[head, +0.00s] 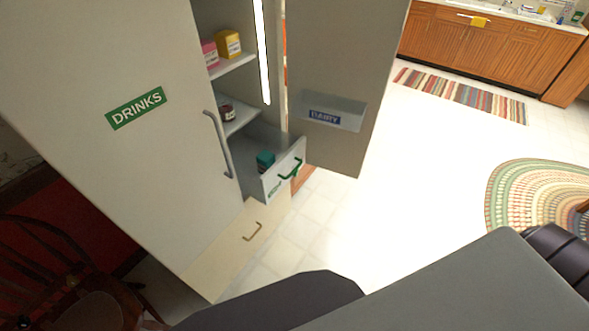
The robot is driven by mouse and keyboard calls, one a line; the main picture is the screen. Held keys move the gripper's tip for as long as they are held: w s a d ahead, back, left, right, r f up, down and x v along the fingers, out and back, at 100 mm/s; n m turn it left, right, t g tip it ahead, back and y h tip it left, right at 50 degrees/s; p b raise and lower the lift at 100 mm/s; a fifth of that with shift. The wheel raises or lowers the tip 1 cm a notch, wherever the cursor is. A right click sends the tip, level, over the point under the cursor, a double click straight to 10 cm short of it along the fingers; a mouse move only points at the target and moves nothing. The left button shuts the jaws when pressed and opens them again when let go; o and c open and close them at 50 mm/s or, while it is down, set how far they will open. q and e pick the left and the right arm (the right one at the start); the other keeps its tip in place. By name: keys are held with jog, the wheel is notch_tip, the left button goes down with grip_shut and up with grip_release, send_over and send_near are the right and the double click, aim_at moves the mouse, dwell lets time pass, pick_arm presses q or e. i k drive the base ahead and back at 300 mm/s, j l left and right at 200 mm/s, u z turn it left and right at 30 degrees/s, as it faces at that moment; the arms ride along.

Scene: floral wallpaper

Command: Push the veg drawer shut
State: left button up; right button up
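The veg drawer (283,176) stands pulled out at the bottom of the fridge compartment. It has a pale front with a green handle (289,168) and a green label low on its left. A dark teal box (265,161) sits inside it. Neither gripper shows in the head view. Large dark grey parts of my own body fill the bottom of the view, well apart from the drawer.
The fridge door marked DAIRY (345,85) stands open right of the drawer. The DRINKS door (110,120) is at the left. Below the drawer is a cream freezer drawer (235,250). White floor (400,180) is clear at right; a wooden chair (60,270) stands lower left.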

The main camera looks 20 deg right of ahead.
aim_at(271, 182)
jog(key=i+j+z, duration=0.1)
jog(key=i+z, duration=0.15)
jog(key=z, duration=0.2)
jog(key=i+j+z, duration=0.25)
jog(key=z, duration=0.15)
jog(key=l+u, duration=0.2)
jog(key=l, duration=0.7)
